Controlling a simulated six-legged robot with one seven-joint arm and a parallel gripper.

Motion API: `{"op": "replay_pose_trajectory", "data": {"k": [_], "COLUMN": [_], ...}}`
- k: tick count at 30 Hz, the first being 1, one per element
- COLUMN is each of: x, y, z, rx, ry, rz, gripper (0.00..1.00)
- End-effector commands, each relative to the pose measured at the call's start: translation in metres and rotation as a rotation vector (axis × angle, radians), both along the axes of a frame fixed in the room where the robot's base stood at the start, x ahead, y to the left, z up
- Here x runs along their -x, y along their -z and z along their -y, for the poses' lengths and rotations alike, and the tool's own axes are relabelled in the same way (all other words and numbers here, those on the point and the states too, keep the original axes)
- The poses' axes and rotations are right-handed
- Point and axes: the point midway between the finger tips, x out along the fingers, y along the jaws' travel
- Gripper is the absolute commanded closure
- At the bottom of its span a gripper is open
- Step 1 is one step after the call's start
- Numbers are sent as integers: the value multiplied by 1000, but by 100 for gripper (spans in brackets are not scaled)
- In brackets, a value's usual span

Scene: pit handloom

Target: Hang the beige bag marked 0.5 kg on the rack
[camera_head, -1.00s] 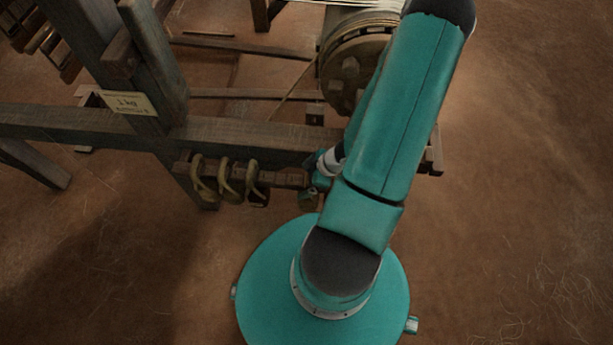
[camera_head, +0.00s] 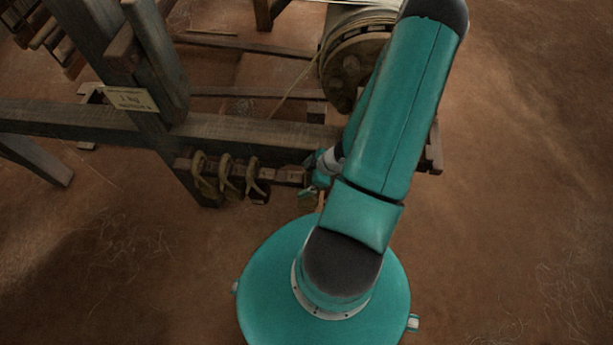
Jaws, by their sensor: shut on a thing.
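The rack is a dark wooden bar (camera_head: 282,174) fixed low on the loom frame, with several rope-like loops (camera_head: 228,176) hanging along its left part. My gripper (camera_head: 313,180) is at the right end of this bar, partly hidden behind my arm. It is shut on a small beige-brown bag (camera_head: 307,198), which shows just below the fingers, close to the bar. Any mark on the bag is too small to read. I cannot tell whether the bag touches the rack.
A loom post (camera_head: 105,60) and long beam (camera_head: 60,120) stand behind and left of the rack. A pale label (camera_head: 130,99) is on the post. A round wooden drum (camera_head: 345,65) is behind my arm. The floor at right is clear.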

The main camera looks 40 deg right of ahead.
Motion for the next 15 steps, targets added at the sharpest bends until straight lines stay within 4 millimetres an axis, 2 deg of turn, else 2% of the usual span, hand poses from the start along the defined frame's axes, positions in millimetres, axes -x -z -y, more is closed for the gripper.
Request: {"op": "replay_pose_trajectory", "data": {"k": [10, 11, 12, 15], "x": [1, 2, 2, 1], "y": [2, 2, 2, 2], "z": [-1, -1, -1, -1], "rx": [0, 0, 0, 0], "ry": [0, -1, -1, -1], "rz": [0, -1, -1, -1], "gripper": [67, 4, 0, 0]}}
